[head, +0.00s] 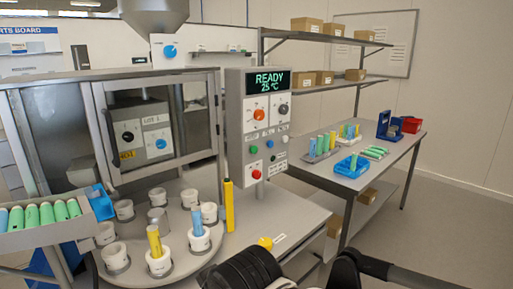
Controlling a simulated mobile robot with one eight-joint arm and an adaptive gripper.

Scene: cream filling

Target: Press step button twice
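The control panel (235,150) stands upright right of the cabinet. Its screen (269,82) reads "READY 25 °C". Below the screen are an orange knob (260,115) and a dark knob (283,109). Small coloured buttons sit lower, including a green button (254,149), a blue button (269,144) and a red button (257,174). The button labels are too small to read, so I cannot tell which is the step button. Dark parts of my arm show at the bottom edge, apart from the panel. My gripper's fingertips are not visible.
A round turntable (187,262) holds several white cups, some with coloured tubes. A yellow post (229,207) stands below the panel. A yellow knob (265,243) sits at the table's front. A side table (340,193) with racks stands right; the floor beyond is clear.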

